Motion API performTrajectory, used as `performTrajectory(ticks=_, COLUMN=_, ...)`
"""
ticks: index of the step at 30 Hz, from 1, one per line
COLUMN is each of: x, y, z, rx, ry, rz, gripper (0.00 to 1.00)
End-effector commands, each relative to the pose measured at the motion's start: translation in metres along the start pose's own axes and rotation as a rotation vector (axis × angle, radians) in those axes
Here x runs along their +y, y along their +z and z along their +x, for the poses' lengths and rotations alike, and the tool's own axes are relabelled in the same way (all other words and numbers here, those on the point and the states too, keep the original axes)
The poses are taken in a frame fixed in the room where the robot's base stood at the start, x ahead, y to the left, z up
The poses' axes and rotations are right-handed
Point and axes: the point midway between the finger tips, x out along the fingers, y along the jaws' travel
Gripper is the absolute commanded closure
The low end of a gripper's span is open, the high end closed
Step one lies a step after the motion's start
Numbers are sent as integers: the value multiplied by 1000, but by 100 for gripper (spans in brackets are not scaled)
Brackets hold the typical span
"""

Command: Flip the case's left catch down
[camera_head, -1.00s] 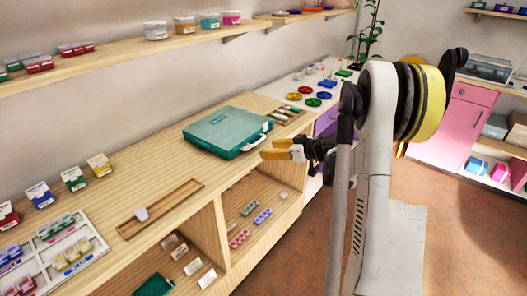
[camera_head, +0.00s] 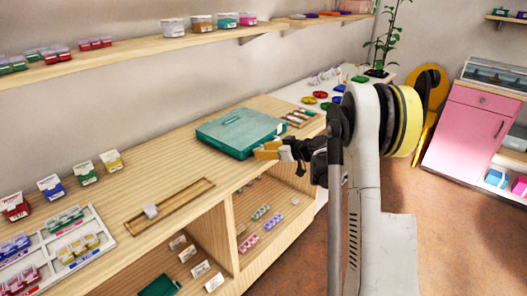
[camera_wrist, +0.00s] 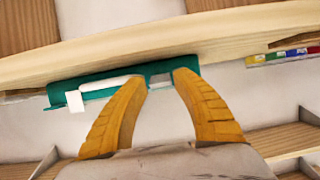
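The teal case (camera_head: 235,128) lies closed on the wooden counter. Its front side is partly hidden by my gripper (camera_head: 266,151) in the head view. In the wrist view the case (camera_wrist: 62,92) shows as a narrow teal strip with a pale handle (camera_wrist: 105,86). A white catch (camera_wrist: 75,101) stands out at the picture's left of the handle. A small greyish part (camera_wrist: 160,79), perhaps the other catch, shows between my fingertips. My gripper (camera_wrist: 162,80) is open, its two yellow fingers apart with nothing held. Contact with the case cannot be told.
A wooden tray (camera_head: 185,192) with a pale piece lies left of the case on the counter. A tray of sticks (camera_head: 300,117) lies just behind its right end. Open shelves (camera_head: 262,190) with bead packs are below the counter edge. Small boxes (camera_head: 85,173) stand further left.

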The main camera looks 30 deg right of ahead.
Motion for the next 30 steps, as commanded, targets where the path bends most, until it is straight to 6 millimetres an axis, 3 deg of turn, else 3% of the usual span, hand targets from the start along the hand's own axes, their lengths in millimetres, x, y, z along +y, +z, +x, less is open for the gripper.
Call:
performTrajectory(ticks=1, x=0, y=0, z=0, rx=0, ry=0, rz=0, gripper=85)
performTrajectory(ticks=3, x=0, y=0, z=0, rx=0, ry=0, rz=0, gripper=100)
performTrajectory(ticks=12, x=0, y=4, z=1, rx=23, ry=-1, rz=2, gripper=100)
performTrajectory(ticks=22, x=0, y=17, z=5, rx=327, ry=-2, rz=0, gripper=100)
performTrajectory(ticks=30, x=0, y=19, z=5, rx=413, ry=0, rz=0, gripper=100)
